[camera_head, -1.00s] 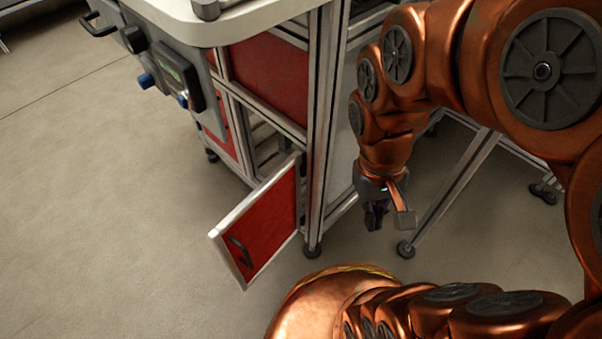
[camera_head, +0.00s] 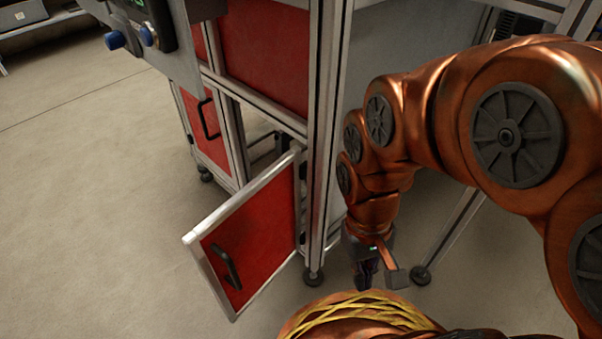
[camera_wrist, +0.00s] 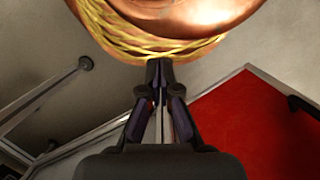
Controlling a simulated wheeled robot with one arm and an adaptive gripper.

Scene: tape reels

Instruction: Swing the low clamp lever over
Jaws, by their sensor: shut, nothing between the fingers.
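My gripper (camera_head: 367,274) hangs low at the end of my copper arm, to the right of the open red door, pointing down. In the wrist view my gripper (camera_wrist: 158,72) is shut and empty, its dark fingertips together. My own copper base with yellow cable shows just beyond the fingertips there. I cannot make out a clamp lever in either view.
A framed red cabinet door (camera_head: 255,240) with a black handle stands open at lower left of the machine frame (camera_head: 322,130). It also shows in the wrist view (camera_wrist: 270,130). A closed red door (camera_head: 205,125) is behind. Open floor (camera_head: 90,220) lies at left.

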